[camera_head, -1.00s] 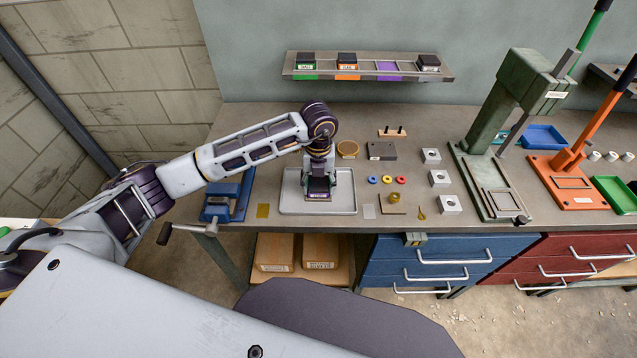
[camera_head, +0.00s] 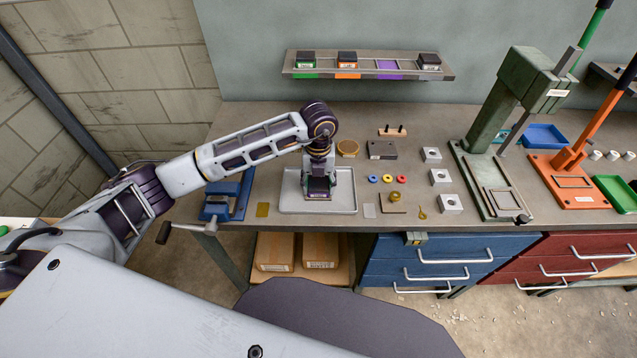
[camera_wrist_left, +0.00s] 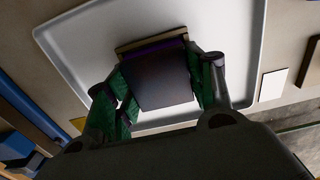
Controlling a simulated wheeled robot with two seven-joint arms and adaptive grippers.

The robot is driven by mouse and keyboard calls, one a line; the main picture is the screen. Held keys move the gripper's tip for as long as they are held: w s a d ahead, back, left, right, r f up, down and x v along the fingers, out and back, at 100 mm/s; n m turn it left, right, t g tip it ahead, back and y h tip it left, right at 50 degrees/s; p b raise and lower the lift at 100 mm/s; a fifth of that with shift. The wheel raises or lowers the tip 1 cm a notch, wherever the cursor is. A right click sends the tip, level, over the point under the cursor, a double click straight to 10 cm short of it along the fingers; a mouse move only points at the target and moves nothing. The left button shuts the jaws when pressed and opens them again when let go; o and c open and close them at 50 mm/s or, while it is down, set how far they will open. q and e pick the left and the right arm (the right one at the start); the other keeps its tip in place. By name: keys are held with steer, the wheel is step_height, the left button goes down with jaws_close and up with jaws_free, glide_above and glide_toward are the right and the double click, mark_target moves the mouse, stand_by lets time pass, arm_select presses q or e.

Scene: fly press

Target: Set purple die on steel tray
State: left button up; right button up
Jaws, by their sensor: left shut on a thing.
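The purple die (camera_head: 319,187) is a dark block; a purple band shows along its edge in the left wrist view (camera_wrist_left: 158,80). My left gripper (camera_head: 320,180) is shut on it, with green-padded fingers on both sides of the block in the left wrist view (camera_wrist_left: 160,88). The gripper points down over the steel tray (camera_head: 345,203), a light grey shallow tray with a raised rim. The die is within the tray's outline; whether its underside touches the tray I cannot tell. My right gripper is not in view.
A wall shelf (camera_head: 290,72) holds dark dies above green, orange and other places; its purple place (camera_head: 388,67) is empty. A blue vise (camera_head: 226,200) stands left of the tray. Coloured rings, nuts and small parts lie to its right. A green press (camera_head: 500,110) stands farther right.

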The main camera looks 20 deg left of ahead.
arm_select(q)
steer(key=shift+r, duration=0.1)
stand_by(0.5)
steer(key=o, duration=1.7)
steer(key=shift+r, duration=5.95)
